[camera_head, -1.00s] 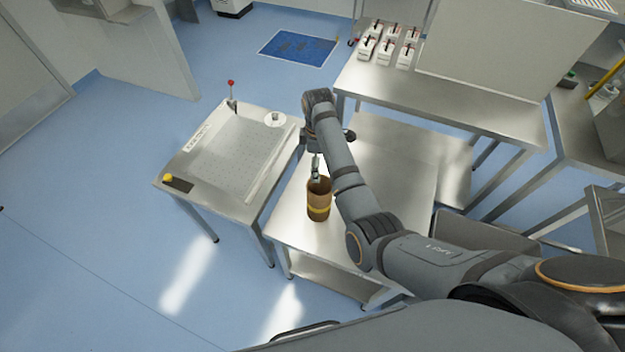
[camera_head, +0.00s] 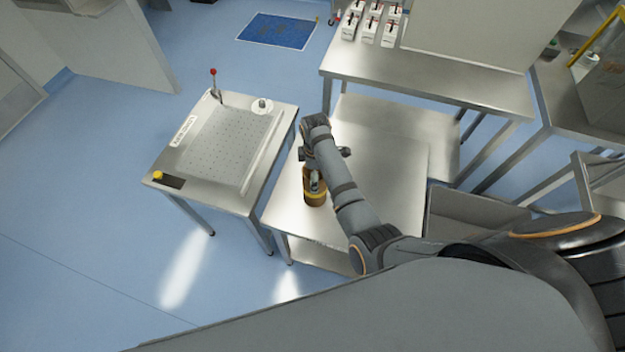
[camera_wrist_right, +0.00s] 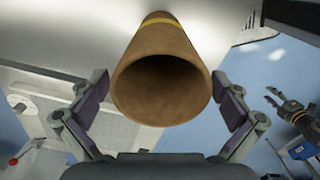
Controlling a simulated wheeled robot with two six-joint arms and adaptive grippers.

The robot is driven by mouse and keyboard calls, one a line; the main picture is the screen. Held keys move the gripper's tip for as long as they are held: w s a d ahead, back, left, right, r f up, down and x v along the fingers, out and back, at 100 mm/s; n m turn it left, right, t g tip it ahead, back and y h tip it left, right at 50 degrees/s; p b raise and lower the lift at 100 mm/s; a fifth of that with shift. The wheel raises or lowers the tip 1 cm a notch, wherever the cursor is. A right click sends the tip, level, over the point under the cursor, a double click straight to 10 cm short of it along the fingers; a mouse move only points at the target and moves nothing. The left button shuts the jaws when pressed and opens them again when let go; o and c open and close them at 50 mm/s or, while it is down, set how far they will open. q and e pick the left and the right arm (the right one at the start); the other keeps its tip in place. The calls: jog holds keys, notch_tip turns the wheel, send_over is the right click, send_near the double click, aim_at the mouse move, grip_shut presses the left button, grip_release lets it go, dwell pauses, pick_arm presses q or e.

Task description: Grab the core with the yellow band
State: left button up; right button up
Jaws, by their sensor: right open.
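The core with the yellow band (camera_head: 315,198) is a brown hollow tube standing upright on a steel table (camera_head: 395,165). In the right wrist view the core (camera_wrist_right: 162,60) has its open end towards me, with the yellow band near the far end. My right gripper (camera_wrist_right: 160,78) is open, with one finger on each side of the core and visible gaps to it. In the head view my right gripper (camera_head: 315,180) is at the core's top and partly hides it. My left gripper (camera_wrist_right: 273,97) shows small at the right of the wrist view, its fingers apart.
A perforated plate table (camera_head: 222,150) with a red-knobbed lever (camera_head: 214,88) and a white round part (camera_head: 262,106) stands to the left. A long bench (camera_head: 430,78) with several white boxes (camera_head: 370,22) stands behind. Blue floor is clear at left.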

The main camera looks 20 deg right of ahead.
jog(key=shift+w+f, duration=0.1)
jog(key=shift+w, duration=0.1)
jog(key=shift+s+d+r, duration=0.2)
jog(key=shift+s+r, duration=0.05)
jog(key=shift+s, duration=0.2)
jog(key=c, duration=0.7)
jog(key=shift+w+f, duration=0.1)
jog(key=c, duration=0.9)
jog(key=shift+a, duration=0.1)
